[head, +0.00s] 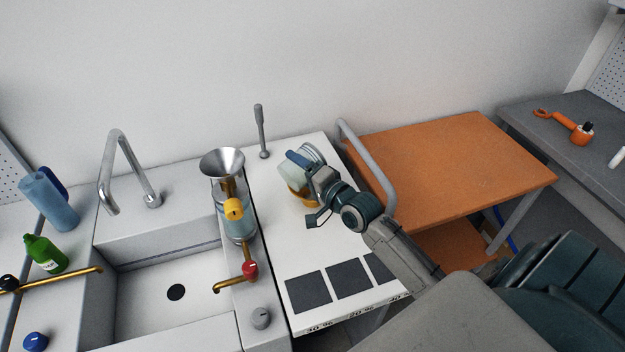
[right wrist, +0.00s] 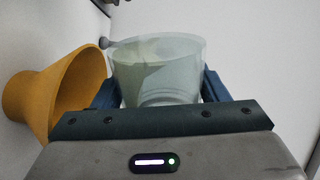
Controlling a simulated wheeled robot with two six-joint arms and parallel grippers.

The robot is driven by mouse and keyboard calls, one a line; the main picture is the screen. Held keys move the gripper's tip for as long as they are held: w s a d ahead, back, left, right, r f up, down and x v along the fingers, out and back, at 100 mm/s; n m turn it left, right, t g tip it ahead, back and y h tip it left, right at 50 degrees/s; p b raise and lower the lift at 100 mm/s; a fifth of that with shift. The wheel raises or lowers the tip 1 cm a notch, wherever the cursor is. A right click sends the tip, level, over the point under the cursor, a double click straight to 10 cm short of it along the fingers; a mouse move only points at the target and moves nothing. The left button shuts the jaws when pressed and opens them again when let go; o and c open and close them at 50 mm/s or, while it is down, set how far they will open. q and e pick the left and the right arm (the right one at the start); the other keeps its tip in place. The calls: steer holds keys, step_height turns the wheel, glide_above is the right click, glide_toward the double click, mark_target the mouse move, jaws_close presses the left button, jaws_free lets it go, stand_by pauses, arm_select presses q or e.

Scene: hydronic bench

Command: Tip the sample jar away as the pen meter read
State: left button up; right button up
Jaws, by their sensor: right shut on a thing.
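My right gripper (head: 302,172) is shut on a clear, pale-tinted sample jar (right wrist: 158,70). In the right wrist view the jar sits between the two blue fingers, its wide rim facing up in that picture. In the head view the jar (head: 289,173) is partly hidden by the gripper, over the white worktop. A yellow-orange funnel-shaped piece (right wrist: 72,95) is beside the jar; part of it (head: 299,195) shows beneath the gripper. I cannot pick out the pen meter or its reading. My left gripper is not in view.
A sink (head: 150,290) with a drain lies left. Between it and the worktop (head: 275,235) stands a glass vessel with a metal funnel (head: 222,162) and brass valves. A grey rail (head: 370,165) borders an orange table (head: 450,165). Dark squares mark the worktop's front.

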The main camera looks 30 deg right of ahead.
steer(key=shift+d, duration=0.15)
steer(key=shift+s+a, duration=0.1)
steer(key=shift+a, duration=1.1)
